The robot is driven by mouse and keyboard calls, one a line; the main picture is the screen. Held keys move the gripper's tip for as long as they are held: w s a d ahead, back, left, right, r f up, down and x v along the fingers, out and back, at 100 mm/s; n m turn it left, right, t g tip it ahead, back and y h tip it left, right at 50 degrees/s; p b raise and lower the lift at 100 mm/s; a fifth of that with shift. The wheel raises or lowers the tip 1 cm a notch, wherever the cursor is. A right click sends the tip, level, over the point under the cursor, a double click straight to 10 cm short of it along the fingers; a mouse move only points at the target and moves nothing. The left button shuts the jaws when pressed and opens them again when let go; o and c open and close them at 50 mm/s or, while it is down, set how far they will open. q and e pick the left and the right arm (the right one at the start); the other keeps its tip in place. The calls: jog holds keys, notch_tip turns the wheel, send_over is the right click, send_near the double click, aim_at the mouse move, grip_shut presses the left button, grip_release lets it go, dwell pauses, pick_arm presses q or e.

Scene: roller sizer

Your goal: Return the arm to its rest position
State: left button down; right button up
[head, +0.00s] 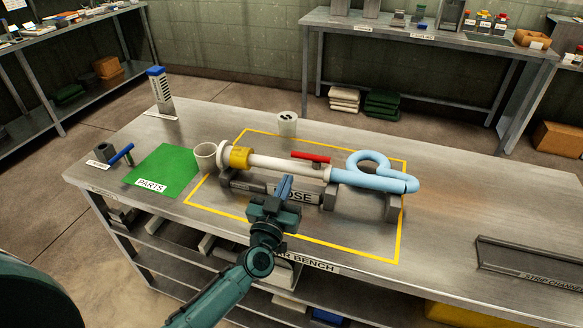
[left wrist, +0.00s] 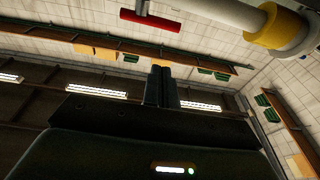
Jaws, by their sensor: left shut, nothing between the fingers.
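My left gripper (head: 284,190) is over the front part of the bench, inside the yellow outline, with its fingers together and nothing between them. Its closed fingers also show in the left wrist view (left wrist: 161,88). Behind it lies a white pipe (head: 285,164) with a yellow collar (head: 239,158), a red valve handle (head: 311,157) and a looped light blue hose (head: 365,180). The pipe and hose rest on grey supports (head: 360,203). In the left wrist view the red handle (left wrist: 150,20) and yellow collar (left wrist: 285,29) show at the top. My right gripper is not in view.
A green parts mat (head: 163,170), a white cup (head: 205,156), a gauge-like block (head: 160,90) and a blue-handled tool (head: 121,154) are on the left of the bench. A white cylinder (head: 287,123) stands behind the pipe. A dark tray (head: 530,262) lies at right; bench between is clear.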

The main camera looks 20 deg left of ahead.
pick_arm(q)
jog(key=s+f+m+g+h, duration=0.1)
jog(key=s+f+g, duration=0.2)
jog(key=s+f, duration=0.2)
jog(key=s+d+f+g, duration=0.1)
jog(key=s+f+g, duration=0.2)
jog(key=s, duration=0.9)
jog(key=s+d+f+m+g+h, duration=0.1)
jog(key=s+f+g, duration=0.3)
jog(key=s+f, duration=0.4)
jog(key=shift+s+d+f+m+h, duration=0.3)
jog(key=shift+s+f, duration=0.1)
jog(key=shift+s, duration=0.2)
